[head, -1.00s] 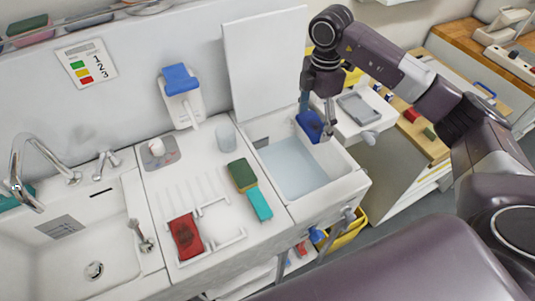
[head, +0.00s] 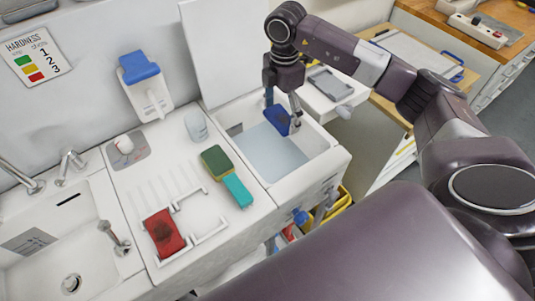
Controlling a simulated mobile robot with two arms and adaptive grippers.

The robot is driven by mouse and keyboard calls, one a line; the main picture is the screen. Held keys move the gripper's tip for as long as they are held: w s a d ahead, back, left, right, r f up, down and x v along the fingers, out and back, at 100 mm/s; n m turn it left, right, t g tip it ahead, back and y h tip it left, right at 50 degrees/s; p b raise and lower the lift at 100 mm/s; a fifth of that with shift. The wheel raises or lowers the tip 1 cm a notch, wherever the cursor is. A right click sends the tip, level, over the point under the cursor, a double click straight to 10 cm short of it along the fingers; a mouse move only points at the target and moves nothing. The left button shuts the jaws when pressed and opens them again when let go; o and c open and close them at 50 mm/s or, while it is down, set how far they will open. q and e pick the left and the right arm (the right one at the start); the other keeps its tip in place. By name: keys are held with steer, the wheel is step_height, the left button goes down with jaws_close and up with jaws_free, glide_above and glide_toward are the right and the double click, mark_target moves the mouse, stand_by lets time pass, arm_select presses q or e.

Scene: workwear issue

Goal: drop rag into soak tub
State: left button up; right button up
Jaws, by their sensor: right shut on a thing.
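The soak tub (head: 318,140) is a white basin set in the counter, with pale blue water inside and its white lid standing up behind it. My right gripper (head: 282,112) is over the back part of the tub. It is shut on a dark blue rag (head: 276,121), which hangs between the fingers, above or at the water. I cannot tell whether the rag touches the water. A red rag-like cloth with a dark stain (head: 164,232) lies on the white rack at the counter's front. My left gripper is not in view.
A green-topped brush with a teal handle (head: 227,175) lies left of the tub. A clear cup (head: 196,125) and a blue-topped dispenser (head: 144,85) stand behind it. A sink (head: 70,225) is at the left. A grey tray (head: 329,84) lies right of the tub.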

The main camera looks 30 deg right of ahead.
steer(key=o, duration=1.2)
steer(key=shift+o, duration=0.2)
step_height(320, 180, up, 12)
